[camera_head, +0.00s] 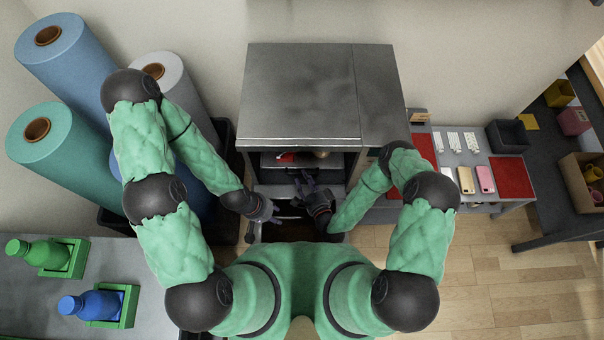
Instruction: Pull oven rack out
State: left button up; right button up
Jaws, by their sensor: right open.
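The grey metal oven (300,95) stands against the wall in front of me, its front open. Inside the dark opening is a rack (272,168), seen only in part, with small red and brownish items at its level. My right gripper (304,182) is open at the oven mouth, its fingers pointing inward. Whether it touches the rack I cannot tell. My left gripper (272,214) is lower and to the left, in front of the oven. Its fingers are too small and dark to read.
Large blue, teal and grey rolls (65,55) stand left of the oven. A grey table (35,285) with green and blue bottles is at lower left. A low table (480,150) with phones and red mats is right of the oven. Wood floor (480,270) is clear at lower right.

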jog(key=shift+x, duration=1.6)
grip_shut()
